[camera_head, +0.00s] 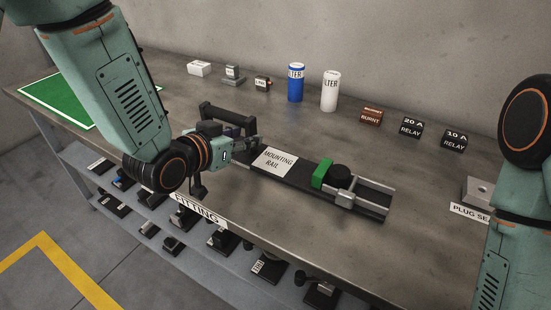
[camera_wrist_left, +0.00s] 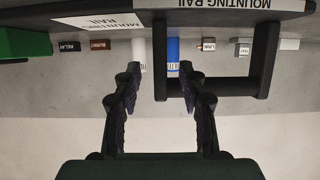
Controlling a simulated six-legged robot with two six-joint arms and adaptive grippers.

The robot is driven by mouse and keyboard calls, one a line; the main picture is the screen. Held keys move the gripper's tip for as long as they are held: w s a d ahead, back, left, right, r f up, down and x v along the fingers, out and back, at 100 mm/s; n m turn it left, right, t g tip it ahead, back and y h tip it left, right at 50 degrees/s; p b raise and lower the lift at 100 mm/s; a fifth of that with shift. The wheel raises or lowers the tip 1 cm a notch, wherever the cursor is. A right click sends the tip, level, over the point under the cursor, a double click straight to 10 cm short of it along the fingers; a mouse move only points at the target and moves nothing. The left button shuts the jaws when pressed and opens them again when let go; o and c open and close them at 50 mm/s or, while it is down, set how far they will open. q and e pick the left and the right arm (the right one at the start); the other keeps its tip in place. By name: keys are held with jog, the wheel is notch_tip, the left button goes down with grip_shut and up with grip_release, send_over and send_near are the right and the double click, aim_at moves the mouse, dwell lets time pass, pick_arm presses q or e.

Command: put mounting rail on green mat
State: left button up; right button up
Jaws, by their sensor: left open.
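The mounting rail (camera_head: 300,180) lies on the table, a long dark plate with a white label, a green block and a black knob. A black handle (camera_head: 226,117) stands at its left end. My left gripper (camera_head: 252,145) is at that end, beside the handle. In the left wrist view the left gripper (camera_wrist_left: 161,75) is open, with one post of the handle (camera_wrist_left: 160,60) showing between its fingers. I cannot tell whether they touch it. The green mat (camera_head: 50,95) lies at the table's far left, partly hidden by my left arm. My right gripper is out of view.
White and blue filters (camera_head: 330,92) stand behind the rail, with small labelled boxes and relays (camera_head: 411,127) along the back. A plug seat (camera_head: 478,192) is at the right. Bare table lies between the rail and the back row. A shelf below holds several parts.

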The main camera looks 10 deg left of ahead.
aim_at(247, 133)
pick_arm(q)
jog(key=x, duration=0.3)
jog(key=shift+w+d+f+b, duration=0.2)
jog(key=shift+w+b, duration=0.1)
jog(key=shift+w, duration=0.05)
jog(key=shift+a, duration=0.1)
jog(key=shift+s, duration=0.1)
jog(key=shift+r, duration=0.1)
jog(key=shift+c, duration=0.7)
jog(key=c, duration=0.7)
grip_shut()
jog(key=shift+r, duration=0.15)
